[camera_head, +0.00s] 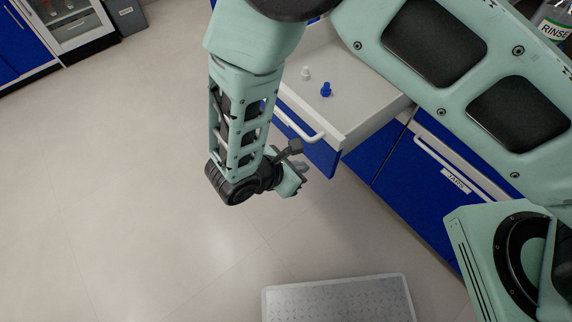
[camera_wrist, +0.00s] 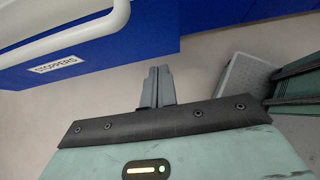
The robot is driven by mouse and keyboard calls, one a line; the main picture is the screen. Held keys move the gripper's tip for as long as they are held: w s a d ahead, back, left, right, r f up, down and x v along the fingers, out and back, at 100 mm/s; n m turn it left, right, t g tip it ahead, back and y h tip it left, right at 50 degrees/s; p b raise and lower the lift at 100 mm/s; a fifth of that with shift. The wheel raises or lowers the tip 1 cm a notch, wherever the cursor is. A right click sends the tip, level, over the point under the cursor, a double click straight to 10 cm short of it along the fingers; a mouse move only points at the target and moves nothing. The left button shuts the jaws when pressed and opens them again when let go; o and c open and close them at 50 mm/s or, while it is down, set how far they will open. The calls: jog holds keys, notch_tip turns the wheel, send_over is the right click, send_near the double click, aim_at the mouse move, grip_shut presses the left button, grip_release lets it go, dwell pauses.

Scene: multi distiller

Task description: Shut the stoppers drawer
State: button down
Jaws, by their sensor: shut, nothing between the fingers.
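The stoppers drawer (camera_head: 352,110) stands open, pulled out from the blue cabinet. A white stopper (camera_head: 305,73) and a blue stopper (camera_head: 326,90) stand inside it. Its blue front with the STOPPERS label (camera_wrist: 56,65) and white bar handle (camera_wrist: 75,35) fills the upper left of the wrist view. My gripper (camera_head: 301,172) is in front of and below the drawer front in the head view. Its fingers (camera_wrist: 157,86) are together and empty, apart from the drawer as far as I can see. My arm hides part of the drawer's left side.
A closed blue drawer labelled JARS (camera_head: 454,180) is to the right. A grey textured platform (camera_head: 340,300) lies at the bottom, on the pale floor. A bottle labelled RINSE (camera_head: 555,30) stands at upper right. The floor at left is clear.

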jog(key=shift+w+d+f+p, duration=0.15)
jog(key=shift+w+d, duration=0.35)
jog(key=shift+d, duration=0.2)
jog(key=shift+w+d+f+p, duration=0.2)
jog(key=shift+w+d, duration=0.25)
jog(key=shift+d, duration=0.3)
jog(key=shift+w+d+f+p, duration=0.1)
jog(key=shift+w+d+p, duration=0.05)
jog(key=shift+w+d, duration=0.45)
jog(key=shift+s+d, duration=0.1)
